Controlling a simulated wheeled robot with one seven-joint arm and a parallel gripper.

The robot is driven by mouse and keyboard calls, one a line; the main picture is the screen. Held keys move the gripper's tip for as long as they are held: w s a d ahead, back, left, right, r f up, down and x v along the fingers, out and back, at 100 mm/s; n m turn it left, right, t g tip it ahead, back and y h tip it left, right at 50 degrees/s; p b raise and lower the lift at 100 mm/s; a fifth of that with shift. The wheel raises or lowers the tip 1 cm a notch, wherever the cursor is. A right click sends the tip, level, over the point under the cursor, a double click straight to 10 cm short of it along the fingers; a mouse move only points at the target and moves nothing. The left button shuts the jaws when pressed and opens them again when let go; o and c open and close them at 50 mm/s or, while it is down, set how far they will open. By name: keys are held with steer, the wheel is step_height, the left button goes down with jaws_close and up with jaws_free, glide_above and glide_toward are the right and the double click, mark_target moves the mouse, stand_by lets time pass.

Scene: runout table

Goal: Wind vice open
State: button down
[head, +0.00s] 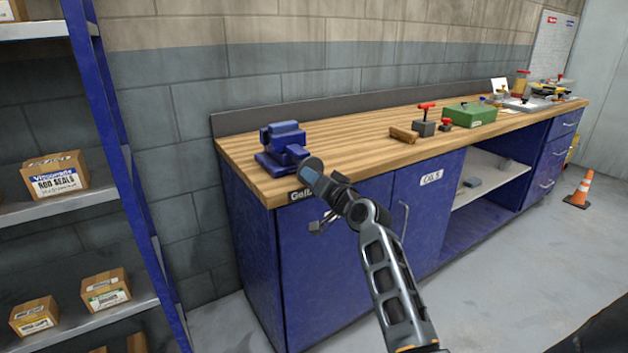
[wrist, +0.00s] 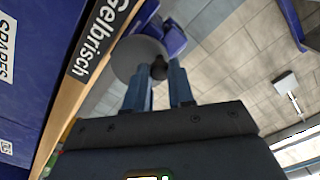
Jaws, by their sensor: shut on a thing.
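The blue vice (head: 283,143) stands on the near left corner of the wooden workbench. A grey round handwheel (head: 312,166) is in front of it, facing the bench edge. In the wrist view the handwheel (wrist: 136,60) shows as a grey disc, with part of the blue vice (wrist: 172,38) behind it. My gripper (wrist: 159,82) has its two blue fingers on either side of a dark knob (wrist: 159,67) on the wheel and is shut on it. In the head view my arm reaches up to the wheel and the fingers are hard to make out. The vice jaws' gap cannot be judged.
The workbench (head: 345,140) has clear wood right of the vice. Further along are a wooden block (head: 403,134), a red-handled grey block (head: 424,127) and a green box (head: 470,115). A blue shelf rack (head: 112,110) stands left; an orange cone (head: 579,190) is on the floor.

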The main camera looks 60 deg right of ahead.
steer(key=n+b, duration=0.1)
steer(key=f+n+b, duration=0.1)
steer(key=b, duration=0.1)
steer(key=shift+a+n, duration=0.1)
steer(key=shift+n, duration=0.3)
steer(key=shift+f, duration=0.1)
steer(key=n+b, duration=0.1)
steer(key=b, duration=0.1)
steer(key=n+b, duration=0.2)
steer(key=shift+f, duration=0.4)
steer(key=shift+n, duration=0.3)
steer(key=shift+b, duration=0.35)
